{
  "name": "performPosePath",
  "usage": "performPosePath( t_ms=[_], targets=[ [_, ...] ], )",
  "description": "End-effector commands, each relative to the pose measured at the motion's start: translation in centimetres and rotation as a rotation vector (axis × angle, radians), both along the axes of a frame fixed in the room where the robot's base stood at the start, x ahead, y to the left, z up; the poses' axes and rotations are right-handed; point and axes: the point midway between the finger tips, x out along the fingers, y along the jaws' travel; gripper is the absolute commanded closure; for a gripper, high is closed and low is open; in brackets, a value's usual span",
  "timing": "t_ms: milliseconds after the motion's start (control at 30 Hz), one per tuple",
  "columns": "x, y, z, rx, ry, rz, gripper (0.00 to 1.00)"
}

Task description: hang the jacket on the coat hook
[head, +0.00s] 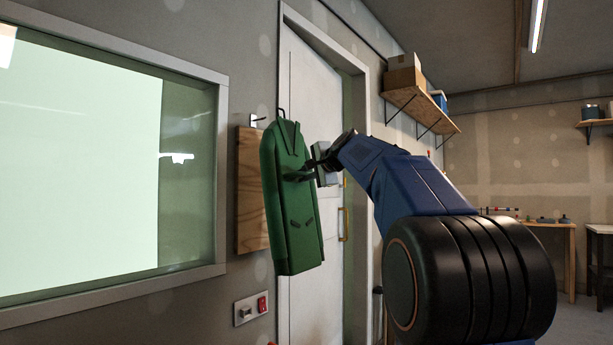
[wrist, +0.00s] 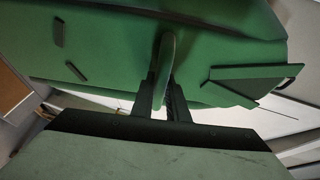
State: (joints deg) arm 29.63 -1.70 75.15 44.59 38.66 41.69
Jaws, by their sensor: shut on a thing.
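The green jacket (head: 288,200) hangs upright from my gripper, in front of a wooden board on the wall, with a dark loop (head: 281,114) at its collar. My gripper (head: 308,172) is shut on the jacket's front at chest height. In the wrist view the green jacket (wrist: 210,25) fills the top, and the fingers of my gripper (wrist: 166,80) close on a raised green part of it. A small coat hook (head: 256,119) sticks out at the top of the board, just left of the loop. I cannot tell whether loop and hook touch.
The wooden board (head: 249,190) is on the grey wall beside a large window (head: 221,180). A switch plate (head: 251,308) is below it. A white door (head: 300,90) stands behind the jacket. A shelf with boxes (head: 421,103) is farther right.

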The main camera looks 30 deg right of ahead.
Motion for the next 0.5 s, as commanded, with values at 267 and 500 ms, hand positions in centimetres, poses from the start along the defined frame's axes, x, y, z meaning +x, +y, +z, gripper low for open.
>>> performPosePath(
  t_ms=[267, 500],
  targets=[
    [1.2, 0.5, 0.1, -0.002, -0.003, 0.000, 1.00],
    [2.2, 0.8, -0.1, 0.000, -0.003, 0.000, 1.00]
  ],
)
